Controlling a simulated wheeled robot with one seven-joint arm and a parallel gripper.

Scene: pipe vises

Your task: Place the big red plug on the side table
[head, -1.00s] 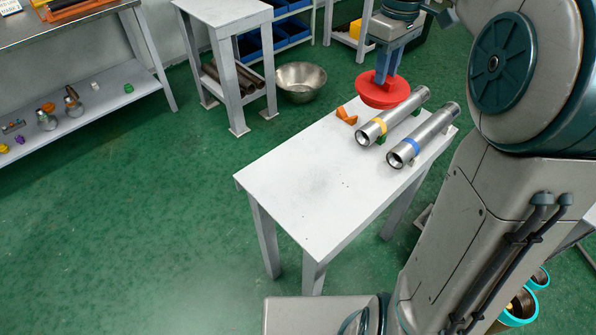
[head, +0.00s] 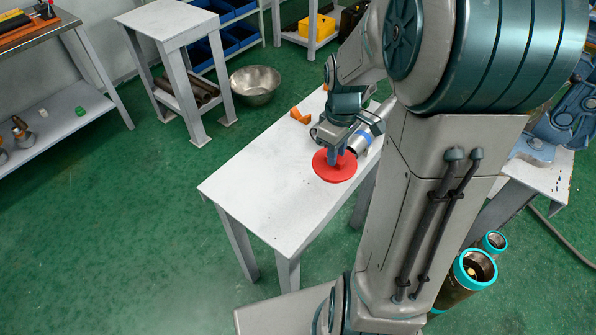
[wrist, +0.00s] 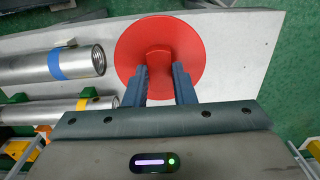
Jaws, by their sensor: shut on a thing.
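The big red plug (head: 334,166) is a flat red disc with a raised grip block. My gripper (head: 337,155) is shut on that block, seen between the two blue fingers in the wrist view (wrist: 159,80). The disc is over the white side table (head: 255,185), near its right long edge. I cannot tell whether it touches the top. The wrist view also shows the red plug (wrist: 178,38) over the table top (wrist: 238,60).
A pipe with a blue band (wrist: 62,65) and one with a yellow band (wrist: 60,110) lie beside the plug. An orange piece (head: 300,115) is farther back. The table's near left part is clear. A metal bowl (head: 254,85) stands on the floor.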

